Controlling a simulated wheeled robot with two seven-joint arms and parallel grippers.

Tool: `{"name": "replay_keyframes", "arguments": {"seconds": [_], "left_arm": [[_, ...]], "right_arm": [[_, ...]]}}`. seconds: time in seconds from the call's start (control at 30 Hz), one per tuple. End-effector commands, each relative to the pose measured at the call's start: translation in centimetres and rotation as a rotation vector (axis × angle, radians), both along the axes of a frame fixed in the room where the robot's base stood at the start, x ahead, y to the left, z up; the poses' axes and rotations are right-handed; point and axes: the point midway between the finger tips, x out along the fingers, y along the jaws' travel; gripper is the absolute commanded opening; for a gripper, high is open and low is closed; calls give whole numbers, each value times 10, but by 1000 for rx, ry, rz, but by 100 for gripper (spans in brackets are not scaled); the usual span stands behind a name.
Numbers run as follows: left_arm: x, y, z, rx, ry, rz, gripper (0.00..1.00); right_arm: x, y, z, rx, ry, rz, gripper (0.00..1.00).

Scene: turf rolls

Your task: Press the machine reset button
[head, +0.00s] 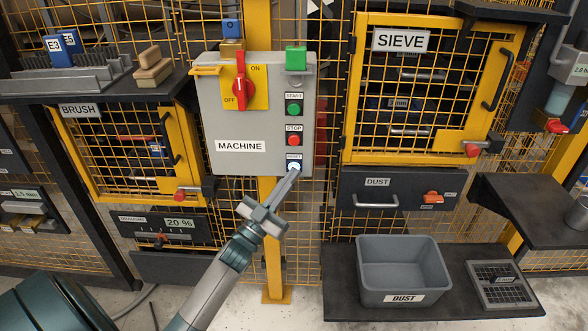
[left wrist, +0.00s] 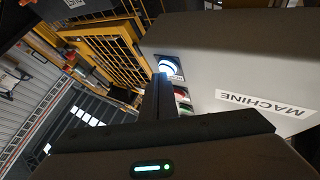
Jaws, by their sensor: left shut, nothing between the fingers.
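The grey machine control box (head: 225,120) hangs on the yellow mesh fence. It carries a red rotary switch (head: 240,88), a green start button (head: 294,109), a red stop button (head: 293,141) and, lowest, the reset button (head: 293,167), white with a bluish glow. My left gripper (head: 292,176) is shut and empty, its fingertips at the lower edge of the reset button. In the left wrist view the fingers (left wrist: 159,88) reach up to the glowing reset button (left wrist: 168,67); whether they touch it I cannot tell. My right gripper is not in view.
The yellow sieve door (head: 435,85) and dust drawer (head: 400,188) are right of the box. A grey dust bin (head: 402,262) stands on a low black shelf. The brush door (head: 125,150) is at left. Free space lies in front of the box.

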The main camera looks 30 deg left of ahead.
Motion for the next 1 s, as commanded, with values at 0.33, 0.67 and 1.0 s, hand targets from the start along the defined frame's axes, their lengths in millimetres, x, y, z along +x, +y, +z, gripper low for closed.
{"name": "replay_keyframes", "arguments": {"seconds": [0.33, 0.67, 1.0], "left_arm": [[3, 2, 0, 0, 0, 0, 0], [4, 3, 0, 0, 0, 0, 0], [-3, -1, 1, 0, 1, 0, 0]], "right_arm": [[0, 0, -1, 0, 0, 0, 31], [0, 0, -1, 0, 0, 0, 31], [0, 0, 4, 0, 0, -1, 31]]}}
